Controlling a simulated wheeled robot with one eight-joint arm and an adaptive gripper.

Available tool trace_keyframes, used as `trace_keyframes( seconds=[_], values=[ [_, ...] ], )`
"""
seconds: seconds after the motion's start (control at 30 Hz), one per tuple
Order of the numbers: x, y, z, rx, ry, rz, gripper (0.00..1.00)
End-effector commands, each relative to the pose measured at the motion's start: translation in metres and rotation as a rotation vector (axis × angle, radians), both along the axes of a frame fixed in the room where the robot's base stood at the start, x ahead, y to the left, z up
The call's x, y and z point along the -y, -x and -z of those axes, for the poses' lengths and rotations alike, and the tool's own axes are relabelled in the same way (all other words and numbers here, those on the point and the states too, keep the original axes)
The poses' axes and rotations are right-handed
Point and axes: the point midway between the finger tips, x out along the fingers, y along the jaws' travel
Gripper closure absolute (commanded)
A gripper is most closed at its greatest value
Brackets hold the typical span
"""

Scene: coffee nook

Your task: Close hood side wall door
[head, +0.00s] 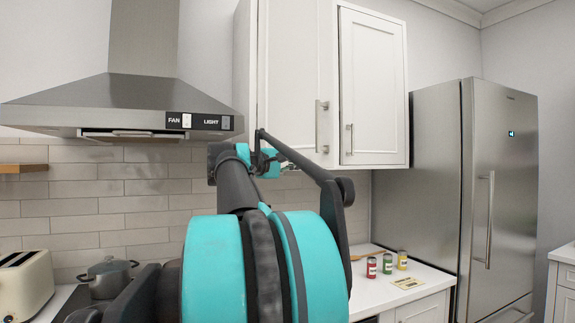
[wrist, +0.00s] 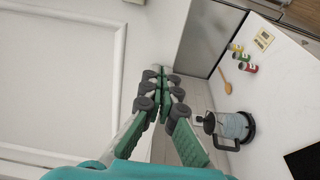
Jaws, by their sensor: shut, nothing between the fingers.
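The white wall cabinet beside the hood has a left door (head: 290,70) with a vertical bar handle (head: 322,126) near its right edge. This door's right edge sits close to the right door (head: 373,85); I cannot tell whether it is fully flush or slightly ajar. In the wrist view a white framed door panel (wrist: 60,70) fills the left side. My gripper (wrist: 164,82) is shut and empty, to the right of that panel's edge and apart from the handle.
The range hood (head: 130,100) is left of the cabinet, the steel fridge (head: 495,190) right. The counter (wrist: 285,90) holds a French press (wrist: 232,127), a wooden spoon (wrist: 226,80) and cans (head: 388,263). A pot (head: 108,277) and toaster (head: 25,288) stand at left.

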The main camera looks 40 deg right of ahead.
Motion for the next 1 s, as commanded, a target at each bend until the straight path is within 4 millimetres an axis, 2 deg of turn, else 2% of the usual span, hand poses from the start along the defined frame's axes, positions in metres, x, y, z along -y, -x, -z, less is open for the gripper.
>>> trace_keyframes(
  seconds=[0.1, 0.43, 0.87, 1.0],
  values=[
    [0.027, 0.005, 0.000, 0.000, 0.000, -0.071, 1.00],
    [0.091, -0.002, 0.000, 0.000, 0.000, -0.277, 1.00],
    [0.165, -0.031, 0.000, 0.000, 0.000, -0.274, 1.00],
    [0.193, -0.044, 0.000, 0.000, 0.000, -0.366, 1.00]
  ],
)
